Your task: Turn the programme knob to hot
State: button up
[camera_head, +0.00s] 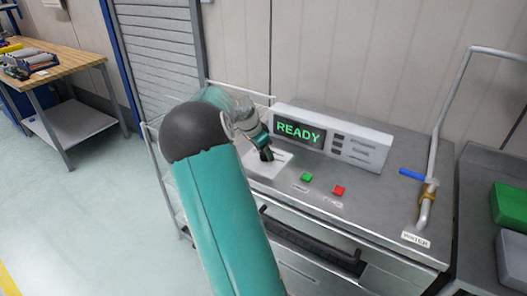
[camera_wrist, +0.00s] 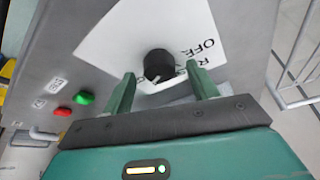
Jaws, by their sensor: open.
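The programme knob (camera_wrist: 157,63) is round and black on a white dial plate (camera_wrist: 118,47) in the wrist view. A pale mark shows on its lower edge. "OFF" is printed to its right; other lettering is partly cut off or covered, and I cannot read "hot". My gripper (camera_wrist: 162,73) is open, with one green finger on each side of the knob's lower part. I cannot tell whether the fingers touch it. In the head view my gripper (camera_head: 265,150) is over the white dial plate (camera_head: 268,168), and my arm hides part of it.
A display (camera_head: 299,132) reading "READY" stands behind the plate. A green button (camera_head: 306,177) and a red button (camera_head: 338,190) lie to the right. A pipe with a blue lever (camera_head: 413,174) and "WATER" label rises further right. A wire rack (camera_wrist: 297,75) is beside the panel.

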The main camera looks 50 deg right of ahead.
jog(key=v, duration=1.3)
jog(key=shift+a+r, duration=0.15)
jog(key=shift+a, duration=0.05)
jog(key=s+a+r+n+t+y, duration=0.25)
jog(key=a+n, duration=0.35)
jog(key=a, duration=0.7)
jog(key=s+a+r+n+t+y, duration=0.1)
jog(key=s+a+r+n+t, duration=0.15)
jog(key=a+n, duration=0.75)
jog(key=s+a+f+n, duration=0.1)
jog(key=s+a+n, duration=0.1)
jog(key=a, duration=0.4)
jog(key=s+a+f+n+t, duration=0.1)
jog(key=s+a, duration=0.4)
jog(key=a, duration=0.2)
jog(key=s+a+f+n+t, duration=0.1)
jog(key=s+a+n, duration=0.1)
jog(key=s+a, duration=0.2)
jog(key=a, duration=0.3)
jog(key=shift+n+y, duration=0.3)
jog(key=shift+y, duration=0.05)
jog(key=shift+f, duration=0.1)
jog(key=shift+c, duration=0.5)
